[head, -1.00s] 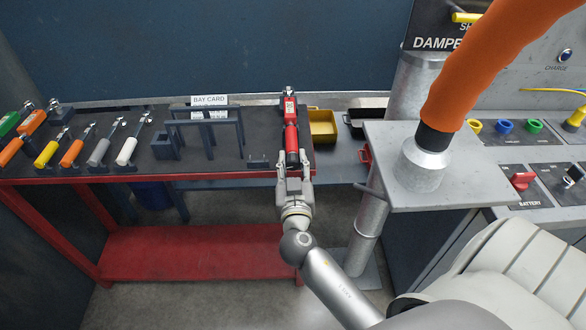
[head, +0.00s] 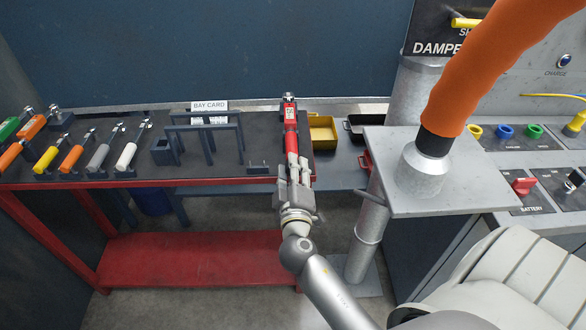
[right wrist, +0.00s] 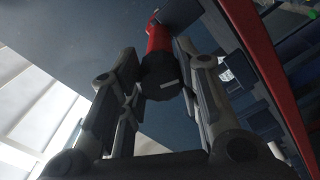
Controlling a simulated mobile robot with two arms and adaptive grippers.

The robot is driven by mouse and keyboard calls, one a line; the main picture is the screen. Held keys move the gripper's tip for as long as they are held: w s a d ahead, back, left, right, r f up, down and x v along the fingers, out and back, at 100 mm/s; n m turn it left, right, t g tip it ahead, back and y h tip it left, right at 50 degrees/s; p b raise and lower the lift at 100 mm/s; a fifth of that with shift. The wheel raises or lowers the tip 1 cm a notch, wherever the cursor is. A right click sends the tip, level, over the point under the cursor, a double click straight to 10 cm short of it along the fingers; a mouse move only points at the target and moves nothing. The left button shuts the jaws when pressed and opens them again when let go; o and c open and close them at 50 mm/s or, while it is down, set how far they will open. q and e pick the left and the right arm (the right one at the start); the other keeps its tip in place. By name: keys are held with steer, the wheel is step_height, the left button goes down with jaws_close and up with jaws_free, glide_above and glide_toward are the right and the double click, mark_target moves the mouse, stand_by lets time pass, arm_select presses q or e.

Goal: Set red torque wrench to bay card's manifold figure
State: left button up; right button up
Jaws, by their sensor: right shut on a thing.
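The red torque wrench (head: 291,128) points away from me at the bench's right end, its metal head at the far side. A small light display shows on it, too small to read. My right gripper (head: 296,170) is shut on the near, handle end of the wrench and hides that end. In the right wrist view, the wrench's dark handle end (right wrist: 161,82) sits between the two fingers of the gripper (right wrist: 158,62). The white bay card (head: 209,106) stands at the back of the bench; its figures are not legible. My left gripper is not in view.
The dark-topped bench has a red front edge (head: 130,183). Several coloured-handled tools (head: 72,152) stand at its left. A dark frame (head: 208,128) stands before the card. A yellow bin (head: 322,130) is right of the wrench, beside a grey post (head: 368,235) and plate.

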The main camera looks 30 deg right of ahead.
steer(key=shift+n+p, duration=0.35)
steer(key=shift+n, duration=1.55)
steer(key=o, duration=1)
steer(key=shift+o, duration=0.2)
steer(key=v, duration=1.2)
steer(key=shift+a+f, duration=0.1)
steer(key=shift+f, duration=0.05)
